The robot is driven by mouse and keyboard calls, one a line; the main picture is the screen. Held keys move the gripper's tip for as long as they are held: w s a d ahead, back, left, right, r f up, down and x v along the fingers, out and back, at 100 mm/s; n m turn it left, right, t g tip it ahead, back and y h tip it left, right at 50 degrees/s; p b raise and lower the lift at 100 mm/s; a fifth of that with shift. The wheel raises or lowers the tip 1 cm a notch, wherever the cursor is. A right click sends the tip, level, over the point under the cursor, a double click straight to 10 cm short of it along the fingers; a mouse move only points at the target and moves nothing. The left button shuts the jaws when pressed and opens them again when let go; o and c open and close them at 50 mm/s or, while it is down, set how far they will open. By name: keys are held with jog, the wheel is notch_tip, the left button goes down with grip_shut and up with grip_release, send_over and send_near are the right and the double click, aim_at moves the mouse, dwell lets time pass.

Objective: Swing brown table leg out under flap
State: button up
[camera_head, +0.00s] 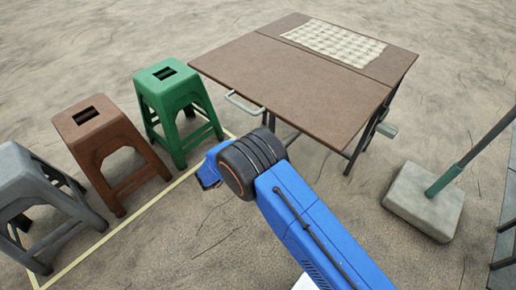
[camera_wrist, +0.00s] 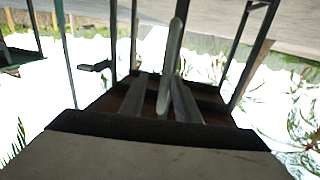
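The brown folding table (camera_head: 290,80) stands at the upper middle of the head view, its flap (camera_head: 300,95) level with the rest of the top. Dark legs (camera_head: 352,152) show below it; which one is the swinging leg is unclear. A pale bar handle (camera_head: 243,104) sticks out at the table's left edge. In the head view my blue wrist (camera_head: 210,168) is in front of the table and hides my fingers. In the wrist view my gripper (camera_wrist: 158,90) has its fingers apart, with a pale bar (camera_wrist: 173,60) between them; I see no clear grip. Dark legs also show there (camera_wrist: 250,55).
Green (camera_head: 168,92), brown (camera_head: 98,127) and grey (camera_head: 22,175) stools stand at left beside a yellow floor line (camera_head: 150,203). A pale block with a green pole (camera_head: 425,203) stands at right. A checked cloth (camera_head: 335,42) lies on the tabletop.

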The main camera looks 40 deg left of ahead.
jog(key=s+a, duration=0.1)
jog(key=s, duration=0.7)
jog(key=s+a, duration=0.2)
jog(key=s, duration=0.7)
jog(key=shift+a, duration=0.25)
